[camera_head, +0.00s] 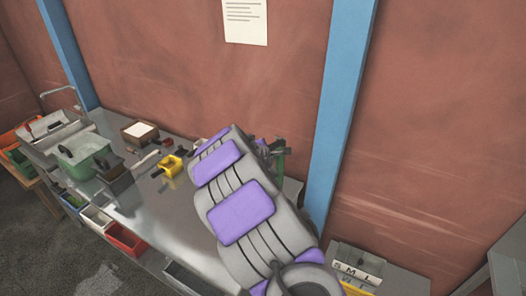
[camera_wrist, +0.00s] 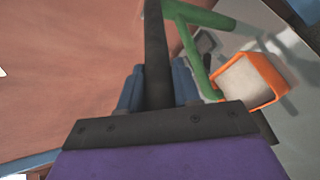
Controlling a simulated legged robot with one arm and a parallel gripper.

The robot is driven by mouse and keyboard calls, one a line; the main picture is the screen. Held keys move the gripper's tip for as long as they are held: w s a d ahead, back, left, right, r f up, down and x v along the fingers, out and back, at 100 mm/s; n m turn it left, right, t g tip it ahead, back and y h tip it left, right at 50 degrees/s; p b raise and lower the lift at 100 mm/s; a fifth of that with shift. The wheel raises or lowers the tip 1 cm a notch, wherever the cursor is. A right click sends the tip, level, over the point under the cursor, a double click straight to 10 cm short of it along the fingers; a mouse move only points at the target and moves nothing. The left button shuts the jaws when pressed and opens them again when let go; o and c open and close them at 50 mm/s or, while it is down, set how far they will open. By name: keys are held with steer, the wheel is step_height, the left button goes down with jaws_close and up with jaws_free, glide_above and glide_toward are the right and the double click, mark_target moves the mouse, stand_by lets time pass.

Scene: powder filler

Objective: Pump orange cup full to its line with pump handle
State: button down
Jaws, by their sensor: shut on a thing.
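In the wrist view the dark pump handle (camera_wrist: 156,45) runs up between the two blue fingers of my gripper (camera_wrist: 158,85), which is shut on it. The green pump frame (camera_wrist: 193,50) stands just right of the handle. The orange cup (camera_wrist: 277,72) is right of the frame, with pale powder inside; its fill line cannot be made out. In the head view my arm hides most of the pump; a strip of green pump frame (camera_head: 281,165) shows beyond my gripper (camera_head: 264,145). The cup is hidden there.
The grey metal bench (camera_head: 165,222) runs along the wall, with clear top left of my arm. A yellow holder (camera_head: 172,165), a green tub (camera_head: 84,157) and a wooden box (camera_head: 140,134) stand on it. A blue post (camera_head: 343,110) rises right of my gripper.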

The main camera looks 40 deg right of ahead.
steer(key=shift+d+r, duration=0.1)
steer(key=shift+r, duration=0.1)
steer(key=c, duration=1.2)
jaws_free()
steer(key=o, duration=0.3)
steer(key=shift+s+r, duration=0.15)
steer(key=shift+s, duration=0.15)
steer(key=shift+o, duration=0.3)
steer(key=shift+w+d+f, duration=0.1)
steer(key=shift+w+f, duration=0.1)
steer(key=shift+s+a+r, duration=0.2)
steer(key=shift+a+r, duration=0.1)
steer(key=shift+a, duration=0.05)
steer(key=b+v, duration=0.1)
steer(key=v, duration=1.5)
steer(key=shift+a+b, duration=0.2)
steer(key=shift+b, duration=0.1)
steer(key=shift+s, duration=0.1)
